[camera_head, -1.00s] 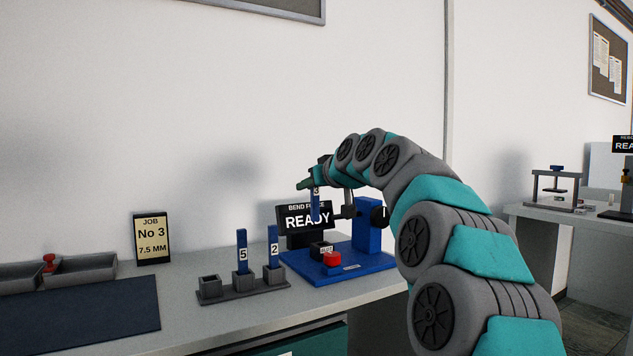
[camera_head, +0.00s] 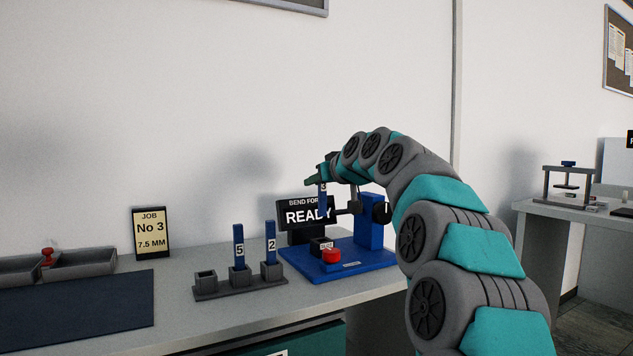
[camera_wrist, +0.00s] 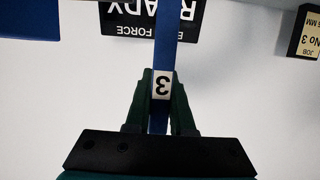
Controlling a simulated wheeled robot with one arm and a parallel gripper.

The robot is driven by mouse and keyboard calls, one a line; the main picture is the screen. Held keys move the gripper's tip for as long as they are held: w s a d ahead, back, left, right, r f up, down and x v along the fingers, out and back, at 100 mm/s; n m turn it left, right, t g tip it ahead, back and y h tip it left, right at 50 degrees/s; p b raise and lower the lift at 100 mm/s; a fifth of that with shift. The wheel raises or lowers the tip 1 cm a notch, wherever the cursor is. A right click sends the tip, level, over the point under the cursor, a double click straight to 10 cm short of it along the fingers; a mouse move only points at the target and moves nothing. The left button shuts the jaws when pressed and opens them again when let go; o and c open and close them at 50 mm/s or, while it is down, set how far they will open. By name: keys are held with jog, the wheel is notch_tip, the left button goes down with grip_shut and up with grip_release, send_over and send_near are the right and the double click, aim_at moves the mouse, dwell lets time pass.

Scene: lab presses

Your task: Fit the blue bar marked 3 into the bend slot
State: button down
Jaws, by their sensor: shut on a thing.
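The blue bar marked 3 (camera_head: 323,201) hangs upright from my gripper (camera_head: 318,180), which is shut on it. In the wrist view my gripper (camera_wrist: 162,78) pinches the bar (camera_wrist: 166,30) beside its white "3" label. The blue bend press (camera_head: 369,220) stands on the bench, with a small dark block (camera_head: 320,243) on its base. The bar's lower end is above this block and apart from it, in front of the READY screen (camera_head: 300,215). The slot's opening cannot be made out.
A grey rack (camera_head: 238,284) left of the press holds blue bars marked 5 (camera_head: 239,246) and 2 (camera_head: 271,243); its left socket is empty. A red button (camera_head: 332,256) sits at the press's front. A job card (camera_head: 151,233) reads No 3, 7.5 MM. Grey trays (camera_head: 85,263) stand far left.

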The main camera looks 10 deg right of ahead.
jog(key=shift+f+b, duration=1.7)
jog(key=shift+f, duration=0.7)
jog(key=shift+f+b, duration=2.25)
dwell(0.3)
jog(key=c, duration=0.7)
grip_release()
jog(key=v, duration=0.7)
jog(key=shift+s+r, duration=0.15)
jog(key=shift+s, duration=0.25)
